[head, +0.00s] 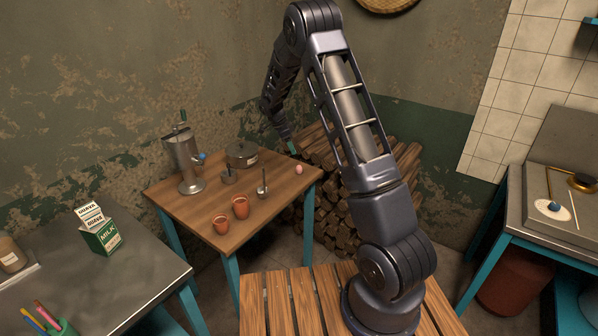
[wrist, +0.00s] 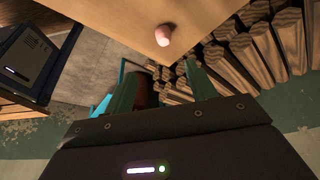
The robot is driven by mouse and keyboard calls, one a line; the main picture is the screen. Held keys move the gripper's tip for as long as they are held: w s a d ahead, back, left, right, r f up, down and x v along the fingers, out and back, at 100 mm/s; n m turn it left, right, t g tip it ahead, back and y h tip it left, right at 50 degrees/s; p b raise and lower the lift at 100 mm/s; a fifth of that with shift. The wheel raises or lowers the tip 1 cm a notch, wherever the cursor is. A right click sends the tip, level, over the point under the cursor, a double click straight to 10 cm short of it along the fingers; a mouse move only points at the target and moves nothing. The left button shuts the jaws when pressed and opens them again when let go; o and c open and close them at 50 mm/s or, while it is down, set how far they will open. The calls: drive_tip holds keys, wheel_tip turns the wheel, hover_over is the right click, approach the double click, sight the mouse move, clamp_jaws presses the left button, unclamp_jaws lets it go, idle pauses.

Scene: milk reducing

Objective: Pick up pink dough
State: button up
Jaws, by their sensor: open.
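The pink dough (head: 298,169) is a small round lump near the right edge of the wooden table (head: 215,203). In the wrist view the dough (wrist: 163,36) lies close to the table's edge, beyond the fingertips and roughly centred between them. My gripper (head: 291,146) is above and behind the table's right side, near the dough and apart from it. In the wrist view my gripper (wrist: 160,82) has its two teal fingers spread with nothing held between them. In the head view the gripper is small and its finger gap is hard to see.
Stacked firewood (head: 352,212) lies beyond the table's right side.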

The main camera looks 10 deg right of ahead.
sight(299, 170)
drive_tip(key=shift+m, duration=0.3)
drive_tip(key=x, duration=0.4)
drive_tip(key=a+x, duration=0.1)
drive_tip(key=x, duration=0.3)
drive_tip(key=w+x, duration=0.1)
drive_tip(key=x, duration=0.4)
drive_tip(key=shift+a+f, duration=0.25)
drive_tip(key=shift+f, duration=0.05)
drive_tip(key=c, duration=1.1)
